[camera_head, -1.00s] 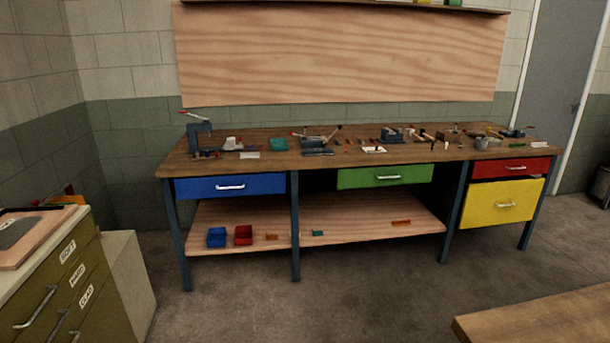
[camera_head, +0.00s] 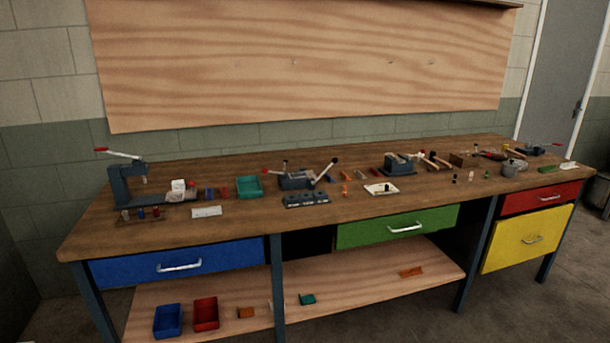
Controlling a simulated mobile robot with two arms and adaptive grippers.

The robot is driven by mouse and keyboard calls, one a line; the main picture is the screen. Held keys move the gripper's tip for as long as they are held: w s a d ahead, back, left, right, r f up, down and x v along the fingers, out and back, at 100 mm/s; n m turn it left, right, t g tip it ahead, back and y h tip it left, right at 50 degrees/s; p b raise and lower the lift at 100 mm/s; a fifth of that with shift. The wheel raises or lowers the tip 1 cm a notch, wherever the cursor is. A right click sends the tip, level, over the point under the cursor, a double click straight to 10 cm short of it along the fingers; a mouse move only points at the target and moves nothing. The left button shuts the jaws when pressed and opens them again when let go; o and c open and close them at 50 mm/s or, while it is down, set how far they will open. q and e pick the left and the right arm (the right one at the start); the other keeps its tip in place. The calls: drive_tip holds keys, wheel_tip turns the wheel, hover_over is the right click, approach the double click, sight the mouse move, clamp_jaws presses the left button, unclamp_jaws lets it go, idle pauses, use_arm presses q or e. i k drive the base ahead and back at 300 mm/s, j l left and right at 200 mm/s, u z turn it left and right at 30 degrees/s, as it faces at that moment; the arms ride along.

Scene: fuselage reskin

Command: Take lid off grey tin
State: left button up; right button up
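A small grey round tin (camera_head: 509,170) stands on the right part of the wooden workbench (camera_head: 420,190), above the red drawer. It is small in the view, and I cannot tell whether a lid sits on it. Neither of my grippers shows in the head view.
The bench carries a lever press (camera_head: 126,184) at the left, a teal tray (camera_head: 249,187), a clamp fixture (camera_head: 298,180) in the middle and several small tools. Blue (camera_head: 180,265), green (camera_head: 400,228), red (camera_head: 541,197) and yellow (camera_head: 528,240) drawers hang below. A grey door (camera_head: 565,75) stands at the right.

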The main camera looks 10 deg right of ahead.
sight(511, 163)
drive_tip(key=i+l+z, duration=0.15)
drive_tip(key=i+z, duration=0.65)
drive_tip(key=i+j+z, duration=0.1)
drive_tip(key=i+z, duration=0.25)
drive_tip(key=i, duration=0.05)
